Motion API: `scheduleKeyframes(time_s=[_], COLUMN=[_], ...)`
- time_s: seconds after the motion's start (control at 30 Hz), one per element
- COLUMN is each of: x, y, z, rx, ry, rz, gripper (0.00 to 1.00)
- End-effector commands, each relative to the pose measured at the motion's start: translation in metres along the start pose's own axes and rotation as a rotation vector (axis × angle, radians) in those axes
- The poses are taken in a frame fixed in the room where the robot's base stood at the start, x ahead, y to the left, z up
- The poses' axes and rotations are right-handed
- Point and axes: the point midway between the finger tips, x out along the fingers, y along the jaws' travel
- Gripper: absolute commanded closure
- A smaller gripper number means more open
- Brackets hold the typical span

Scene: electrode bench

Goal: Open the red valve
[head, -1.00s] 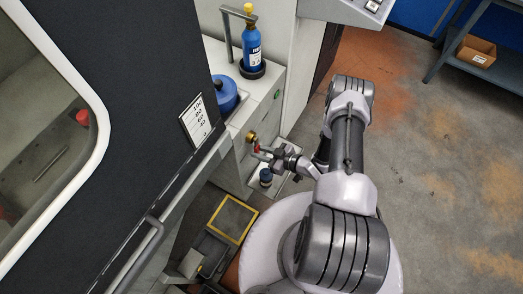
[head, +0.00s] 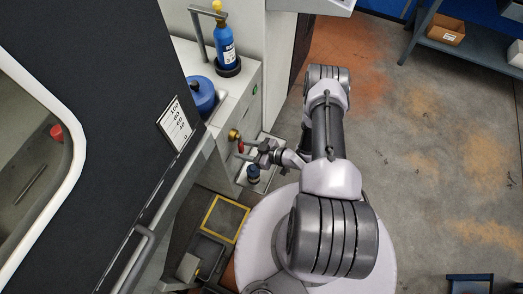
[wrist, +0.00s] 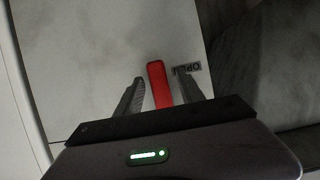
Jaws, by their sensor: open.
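The red valve handle (head: 240,146) hangs below a brass fitting (head: 234,135) on the front of the pale cabinet. In the wrist view the red handle (wrist: 157,84) stands between the two grey fingers of my gripper (wrist: 162,77). The fingers are apart, with a visible gap on each side of the handle. My gripper (head: 246,156) also shows beside the handle in the head view. The handle's lower end is hidden behind my gripper's body.
A blue bottle (head: 225,45) and a blue pot (head: 201,97) stand on the cabinet top. A small dark-blue container (head: 253,174) is low under my gripper. A dark machine (head: 130,120) fills the left. Open floor (head: 430,180) lies to the right.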

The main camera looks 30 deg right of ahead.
Motion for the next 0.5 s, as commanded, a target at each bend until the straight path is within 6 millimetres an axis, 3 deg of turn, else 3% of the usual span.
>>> scheduleKeyframes(time_s=[0.17, 0.5], x=[-0.027, -0.134], y=[0.001, 0.002], z=[-0.003, -0.004], rx=[0.004, 0.002], ry=[0.0, 0.0], rz=[0.005, 0.008], gripper=[0.55, 0.55])
